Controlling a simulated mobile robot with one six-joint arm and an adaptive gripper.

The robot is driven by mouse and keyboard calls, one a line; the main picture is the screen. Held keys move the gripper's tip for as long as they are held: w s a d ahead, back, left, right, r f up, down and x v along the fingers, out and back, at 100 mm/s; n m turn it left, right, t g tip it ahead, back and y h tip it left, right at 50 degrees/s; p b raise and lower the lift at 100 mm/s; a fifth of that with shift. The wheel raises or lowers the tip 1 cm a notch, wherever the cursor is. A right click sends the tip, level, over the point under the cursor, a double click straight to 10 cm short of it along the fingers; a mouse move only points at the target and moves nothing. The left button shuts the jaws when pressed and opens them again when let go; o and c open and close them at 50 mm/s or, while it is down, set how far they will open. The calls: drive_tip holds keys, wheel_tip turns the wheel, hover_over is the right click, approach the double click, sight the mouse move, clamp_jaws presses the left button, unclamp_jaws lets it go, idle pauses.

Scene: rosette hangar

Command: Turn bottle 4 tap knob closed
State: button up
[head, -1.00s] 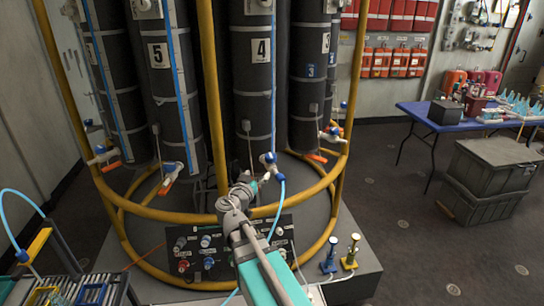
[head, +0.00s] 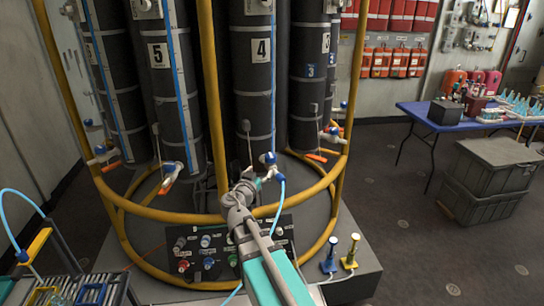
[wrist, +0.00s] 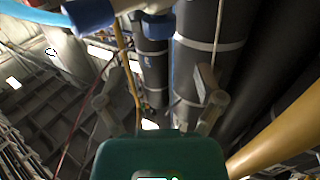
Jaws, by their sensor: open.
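Bottle 4 (head: 252,92) is a tall dark cylinder with a white number label, upright in the rack. Its tap has a blue knob (head: 268,158) at the bottle's foot, with a light blue hose (head: 281,195) hanging from it. My gripper (head: 262,176) is just below and beside the knob and partly hides the tap. In the wrist view my gripper (wrist: 157,92) is open, its two fingers apart with nothing between them. A blue fitting (wrist: 90,12) and a white tap body lie beyond the fingers at the top. I cannot tell the knob's turn angle.
A yellow rail (head: 180,215) rings the bottles, and a yellow post (head: 212,100) stands left of bottle 4. Bottle 5 (head: 165,85) is to the left. Open floor (head: 420,235) lies to the right.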

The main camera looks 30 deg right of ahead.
sight(273, 154)
drive_tip(key=x, duration=1.1)
drive_tip(key=shift+w+d, duration=0.2)
drive_tip(key=shift+d, duration=0.1)
drive_tip(key=c, duration=1)
